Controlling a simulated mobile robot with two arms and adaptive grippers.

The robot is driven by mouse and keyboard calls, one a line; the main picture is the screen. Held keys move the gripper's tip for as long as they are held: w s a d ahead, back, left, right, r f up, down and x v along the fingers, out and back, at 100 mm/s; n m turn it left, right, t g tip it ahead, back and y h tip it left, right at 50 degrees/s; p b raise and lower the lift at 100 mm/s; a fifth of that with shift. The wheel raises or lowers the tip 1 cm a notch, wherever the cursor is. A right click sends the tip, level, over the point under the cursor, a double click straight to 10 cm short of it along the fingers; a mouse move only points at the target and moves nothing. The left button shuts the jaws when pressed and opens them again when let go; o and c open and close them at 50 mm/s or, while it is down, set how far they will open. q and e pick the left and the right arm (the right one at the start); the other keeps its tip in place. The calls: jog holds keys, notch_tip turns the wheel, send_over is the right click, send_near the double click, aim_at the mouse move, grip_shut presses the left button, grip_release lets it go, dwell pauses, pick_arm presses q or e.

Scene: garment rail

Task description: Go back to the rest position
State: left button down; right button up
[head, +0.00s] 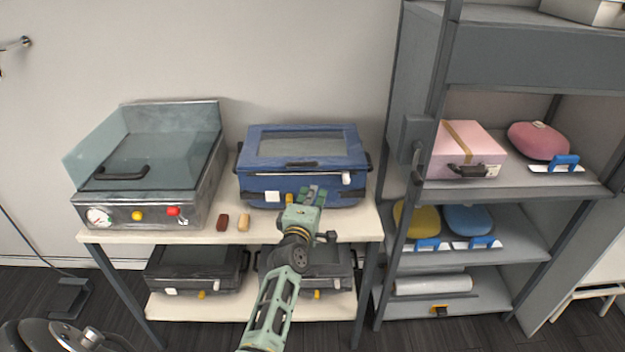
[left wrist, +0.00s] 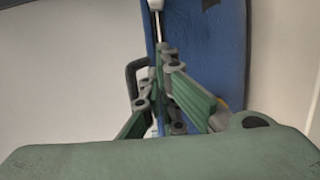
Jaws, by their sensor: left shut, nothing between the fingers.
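My left gripper (head: 314,191) is in front of the lower front of a blue case (head: 262,184) on the table. Its green fingers are shut with nothing between them. In the left wrist view the shut fingers (left wrist: 172,80) point toward the blue case (left wrist: 215,45), whose side fills the upper middle. I cannot tell whether the fingertips touch the case. My right gripper is in neither view.
A grey machine with a clear lid (head: 150,165) stands left on the table (head: 265,233). Red and beige blocks (head: 243,222) lie between. Dark cases (head: 195,262) sit below. A grey shelf (head: 520,192) holding a pink box (head: 466,150) stands close on the right.

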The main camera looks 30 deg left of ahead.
pick_arm(q)
jog(key=s+d+f+m+g+h+b, duration=0.1)
jog(key=s+d+f+m+g+h, duration=0.2)
jog(key=s+f, duration=0.7)
jog(key=s+d+f+m+g, duration=0.2)
jog(key=s+d+f+m, duration=0.35)
jog(key=f, duration=0.95)
jog(key=s+d+f+m+g+h+b, duration=0.1)
jog(key=s+d+f+m+g+h, duration=0.15)
jog(key=s+d+f+m, duration=0.65)
jog(key=s+a+f+m+g, duration=0.1)
jog(key=s+f+m+g, duration=0.1)
jog(key=s+f, duration=0.5)
jog(key=s+a+f+m+g+b, duration=0.1)
jog(key=s+f, duration=0.7)
jog(key=s, duration=0.9)
jog(key=s+a+f+m+g+b, duration=0.1)
jog(key=s+a+f+m+g, duration=0.1)
jog(key=s+f+g, duration=0.3)
jog(key=s+f+m, duration=0.1)
jog(key=s+f, duration=0.2)
jog(key=s, duration=0.4)
jog(key=shift+s+g, duration=0.25)
jog(key=shift+g, duration=0.1)
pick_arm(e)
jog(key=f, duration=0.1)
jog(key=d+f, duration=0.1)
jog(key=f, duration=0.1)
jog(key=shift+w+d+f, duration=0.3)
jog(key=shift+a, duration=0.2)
